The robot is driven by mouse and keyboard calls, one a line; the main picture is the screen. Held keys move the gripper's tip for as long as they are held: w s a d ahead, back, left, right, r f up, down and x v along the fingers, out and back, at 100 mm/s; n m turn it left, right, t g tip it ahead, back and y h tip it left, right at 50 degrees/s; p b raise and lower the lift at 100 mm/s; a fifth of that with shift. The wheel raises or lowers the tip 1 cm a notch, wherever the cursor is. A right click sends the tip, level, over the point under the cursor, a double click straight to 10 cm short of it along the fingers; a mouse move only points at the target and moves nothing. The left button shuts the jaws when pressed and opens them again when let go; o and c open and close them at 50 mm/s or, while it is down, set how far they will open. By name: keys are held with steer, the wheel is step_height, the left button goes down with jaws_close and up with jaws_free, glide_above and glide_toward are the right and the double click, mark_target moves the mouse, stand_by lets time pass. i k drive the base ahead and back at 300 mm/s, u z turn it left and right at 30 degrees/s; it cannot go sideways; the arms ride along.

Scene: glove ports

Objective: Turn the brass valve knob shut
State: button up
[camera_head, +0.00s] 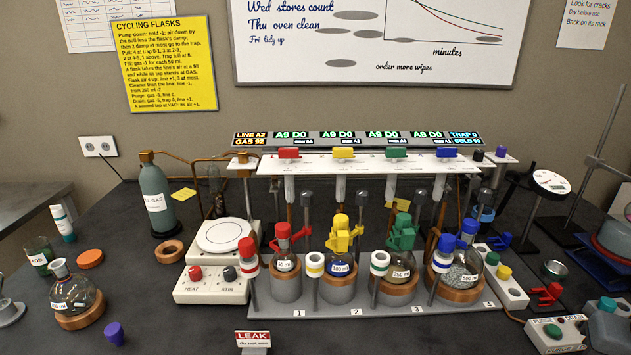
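A brass-coloured knob (243,157) sits at the left end of the white manifold rail, on a short post. Another brass-coloured fitting (147,156) tops the green gas cylinder (155,200), with a copper tube running from it toward the rail. I cannot tell for sure which of the two is the brass valve knob, nor whether either is open or shut. My gripper does not show in this view, and nothing touches either fitting.
The white rail (335,163) carries red, yellow, green and blue taps. Flasks with coloured clamps stand in a grey rack (385,312) in front. A stirrer hotplate (220,238) stands between the cylinder and the rack. A LEAK sign (252,339) stands at the front.

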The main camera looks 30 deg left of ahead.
mark_target(243, 158)
steer(key=u, duration=2.5)
steer(key=i, duration=0.85)
steer(key=u, duration=0.3)
